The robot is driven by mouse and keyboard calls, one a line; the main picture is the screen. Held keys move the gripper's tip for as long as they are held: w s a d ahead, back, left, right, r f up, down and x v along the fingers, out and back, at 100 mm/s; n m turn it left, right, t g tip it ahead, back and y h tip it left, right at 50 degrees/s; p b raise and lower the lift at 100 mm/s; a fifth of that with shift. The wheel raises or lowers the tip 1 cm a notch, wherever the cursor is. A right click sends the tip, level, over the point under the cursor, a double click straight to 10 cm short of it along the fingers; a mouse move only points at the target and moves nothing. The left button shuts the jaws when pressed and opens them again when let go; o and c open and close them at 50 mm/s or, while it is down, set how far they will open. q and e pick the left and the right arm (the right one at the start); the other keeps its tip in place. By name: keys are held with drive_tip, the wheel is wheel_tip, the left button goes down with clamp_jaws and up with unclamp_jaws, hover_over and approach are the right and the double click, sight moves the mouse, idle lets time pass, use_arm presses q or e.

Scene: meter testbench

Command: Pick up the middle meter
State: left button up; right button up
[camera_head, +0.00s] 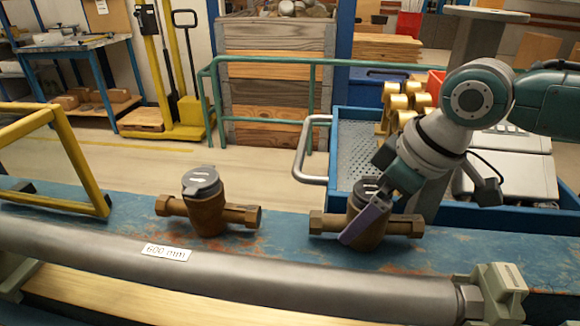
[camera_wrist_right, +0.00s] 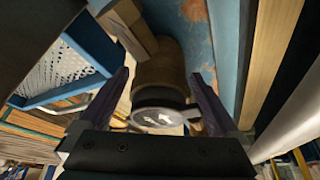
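Two brown meters with grey round caps and side pipe ends show on the blue bench in the head view. One meter (camera_head: 208,212) stands at centre left, with nothing around it. The other meter (camera_head: 328,222) stands to its right, upright, under my right gripper (camera_head: 370,212). One purple finger crosses the front of that meter. In the right wrist view, the same meter (camera_wrist_right: 160,78) and its arrow-marked cap lie between the two fingers of my right gripper (camera_wrist_right: 160,85). Gaps show beside the meter, so the fingers are apart around it. My left gripper is not in view.
A thick grey pipe (camera_head: 240,272) marked 600 mm runs along the front of the bench. A blue tray (camera_head: 345,150) with gold cylinders (camera_head: 400,100) stands behind the right meter. A yellow frame (camera_head: 75,150) is at the left.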

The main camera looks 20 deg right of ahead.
clamp_jaws()
drive_tip(key=shift+w+r, duration=0.1)
idle(0.5)
